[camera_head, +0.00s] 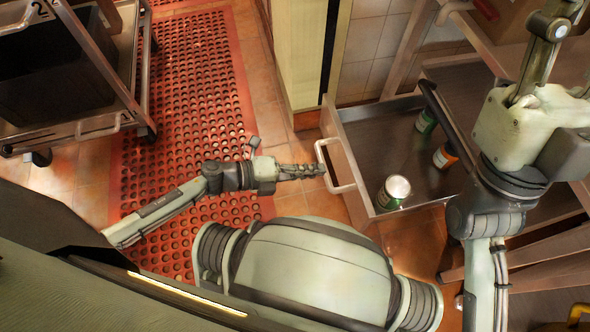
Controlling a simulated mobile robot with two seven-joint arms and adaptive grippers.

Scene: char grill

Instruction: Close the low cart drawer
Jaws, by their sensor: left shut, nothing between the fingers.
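The low cart drawer (352,170) stands pulled out to the left from the wooden cart at the right. Its front faces left and carries a pale bar handle (332,168). Inside are a can with a silver top (397,187), a green can (426,121) and an orange can (445,156). My left gripper (318,170) is shut and empty, its fingertips at the handle; I cannot tell whether they touch it. My right arm crosses over the right part of the drawer and hides some of it.
A metal cart (95,125) with a black bin (50,65) stands at the upper left. A red perforated mat (190,90) covers the floor between. A pale cabinet corner (300,50) rises just behind the drawer. Cart legs (540,265) stand at the lower right.

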